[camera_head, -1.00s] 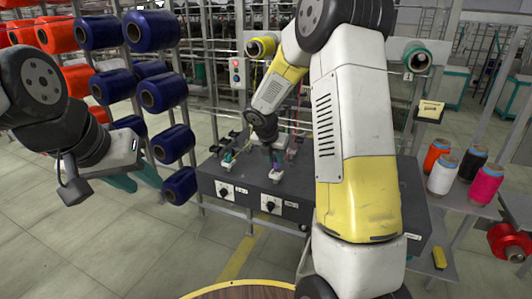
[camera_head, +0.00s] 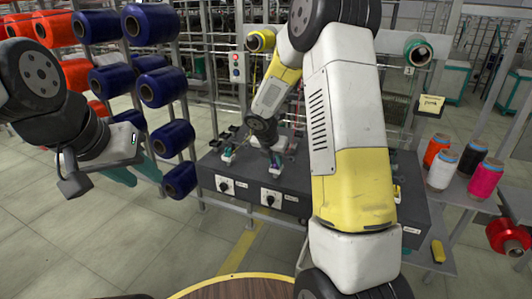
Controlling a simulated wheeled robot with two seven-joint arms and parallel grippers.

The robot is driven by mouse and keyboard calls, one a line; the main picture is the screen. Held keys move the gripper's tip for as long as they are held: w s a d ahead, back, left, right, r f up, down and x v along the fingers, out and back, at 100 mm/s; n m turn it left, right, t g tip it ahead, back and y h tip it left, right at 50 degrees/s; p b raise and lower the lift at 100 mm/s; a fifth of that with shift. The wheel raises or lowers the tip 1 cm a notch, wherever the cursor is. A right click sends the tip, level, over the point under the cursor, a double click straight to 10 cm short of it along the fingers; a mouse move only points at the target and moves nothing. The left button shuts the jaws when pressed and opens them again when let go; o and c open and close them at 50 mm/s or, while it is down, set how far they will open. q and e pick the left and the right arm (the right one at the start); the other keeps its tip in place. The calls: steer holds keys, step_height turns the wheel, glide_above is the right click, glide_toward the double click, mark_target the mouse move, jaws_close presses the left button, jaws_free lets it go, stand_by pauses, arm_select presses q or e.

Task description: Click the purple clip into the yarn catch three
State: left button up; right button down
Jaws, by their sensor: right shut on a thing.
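My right gripper (camera_head: 275,166) points down at the top of the dark grey winder box (camera_head: 240,166), near its middle. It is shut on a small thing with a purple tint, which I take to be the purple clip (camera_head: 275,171). The gripper and distance hide most of it, and I cannot tell whether it sits in a catch. A small green and white piece (camera_head: 228,153) stands on the box to the left. My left gripper (camera_head: 138,172) is open and empty at the left, its teal fingers apart, in front of the blue spools.
Blue spools (camera_head: 163,88) hang on the left rack. A side table holds several cones, including a pink cone (camera_head: 486,180). My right arm covers the box's right part.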

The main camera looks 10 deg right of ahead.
steer(key=shift+f, duration=0.1)
steer(key=c, duration=1.2)
jaws_free()
steer(key=shift+v, duration=3.9)
